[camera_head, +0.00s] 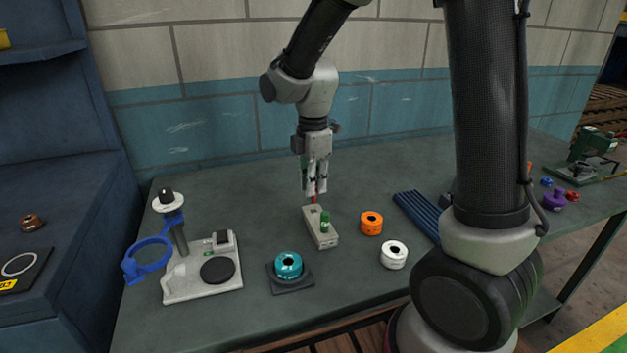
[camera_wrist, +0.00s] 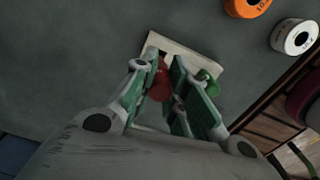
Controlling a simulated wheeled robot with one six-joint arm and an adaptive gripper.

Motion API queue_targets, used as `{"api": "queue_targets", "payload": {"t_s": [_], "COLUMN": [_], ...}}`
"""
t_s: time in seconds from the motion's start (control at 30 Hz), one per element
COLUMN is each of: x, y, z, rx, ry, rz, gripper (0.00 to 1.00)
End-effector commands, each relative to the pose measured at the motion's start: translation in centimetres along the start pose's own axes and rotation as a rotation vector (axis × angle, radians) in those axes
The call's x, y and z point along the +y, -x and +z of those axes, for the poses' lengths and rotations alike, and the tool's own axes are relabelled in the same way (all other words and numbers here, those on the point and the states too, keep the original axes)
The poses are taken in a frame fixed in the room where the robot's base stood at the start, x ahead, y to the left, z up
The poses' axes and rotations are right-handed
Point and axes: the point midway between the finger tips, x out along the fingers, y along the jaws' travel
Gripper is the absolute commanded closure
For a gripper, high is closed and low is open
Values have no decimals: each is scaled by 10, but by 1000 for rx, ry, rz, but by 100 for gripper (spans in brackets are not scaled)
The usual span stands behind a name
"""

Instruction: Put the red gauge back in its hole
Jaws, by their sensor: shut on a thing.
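My gripper (camera_head: 315,190) is shut on the red gauge (camera_head: 313,199), with its fingers pointing down at the bench. The red gauge also shows between the fingers in the wrist view (camera_wrist: 160,84). Below it is a pale gauge block (camera_head: 322,236) with a green gauge (camera_head: 325,222) standing in it. In the wrist view the block (camera_wrist: 193,54) is partly hidden by my fingers, and a dark opening shows close to the red gauge. The red gauge is over the far end of the block. I cannot tell whether its lower end is inside a hole.
Orange (camera_head: 371,222) and white (camera_head: 394,254) rings lie right of the block. A teal ring (camera_head: 288,265) sits on a dark base at the front. A pale stand with a blue ring (camera_head: 148,256) is at the left. Dark blue bars (camera_head: 418,214) lie farther right.

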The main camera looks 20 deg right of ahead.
Motion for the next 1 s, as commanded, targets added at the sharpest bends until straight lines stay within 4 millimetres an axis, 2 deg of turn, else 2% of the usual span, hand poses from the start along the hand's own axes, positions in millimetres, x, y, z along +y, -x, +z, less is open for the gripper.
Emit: {"api": "queue_targets", "payload": {"t_s": [0.47, 1.0], "x": [0, 0], "y": [0, -10], "z": [0, 0], "rx": [0, 0], "ry": [0, 0], "rz": [0, -1], "gripper": [100, 100]}}
